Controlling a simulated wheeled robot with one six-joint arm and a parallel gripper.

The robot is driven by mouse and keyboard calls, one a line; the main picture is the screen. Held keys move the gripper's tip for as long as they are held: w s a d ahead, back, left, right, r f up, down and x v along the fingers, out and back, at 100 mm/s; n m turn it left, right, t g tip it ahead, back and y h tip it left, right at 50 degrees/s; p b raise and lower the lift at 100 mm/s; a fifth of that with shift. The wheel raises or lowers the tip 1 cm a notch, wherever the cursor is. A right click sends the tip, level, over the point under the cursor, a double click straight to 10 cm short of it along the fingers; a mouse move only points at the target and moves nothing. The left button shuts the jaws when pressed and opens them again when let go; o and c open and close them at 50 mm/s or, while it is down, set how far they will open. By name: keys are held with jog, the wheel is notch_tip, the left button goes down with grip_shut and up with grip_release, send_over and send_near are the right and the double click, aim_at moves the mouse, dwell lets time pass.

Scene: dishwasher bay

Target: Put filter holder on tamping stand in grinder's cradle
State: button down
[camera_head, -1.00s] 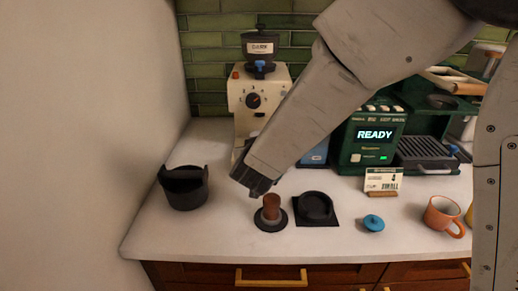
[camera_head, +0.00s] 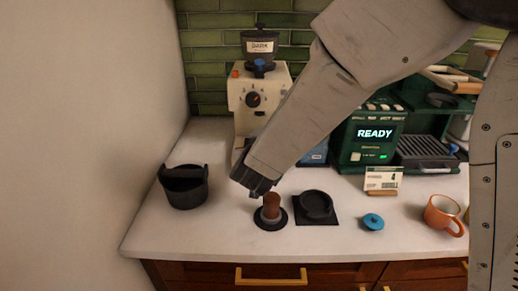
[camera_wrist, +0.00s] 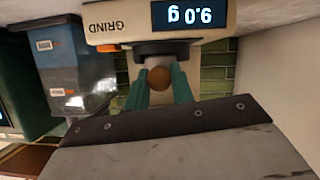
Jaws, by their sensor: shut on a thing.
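In the wrist view, my gripper (camera_wrist: 160,82) has its teal fingers shut on the filter holder (camera_wrist: 160,78), whose round brown handle end faces the camera. The filter holder is in front of the cream grinder (camera_wrist: 105,30), close to a dark part below its lit display. I cannot tell whether it rests in the cradle. In the head view, the grinder (camera_head: 255,100) stands at the back left, and my arm hides the gripper, filter holder and cradle. The tamping stand (camera_head: 316,205), a black square with a round seat, looks empty.
A tamper (camera_head: 271,207) stands left of the stand, and a black knock box (camera_head: 183,188) farther left by the wall. A green coffee machine (camera_head: 365,150), a card (camera_head: 383,180), a blue lid (camera_head: 373,222) and an orange cup (camera_head: 444,214) are to the right.

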jog(key=c, duration=1.1)
grip_release()
jog(key=v, duration=0.8)
jog(key=shift+w, duration=0.1)
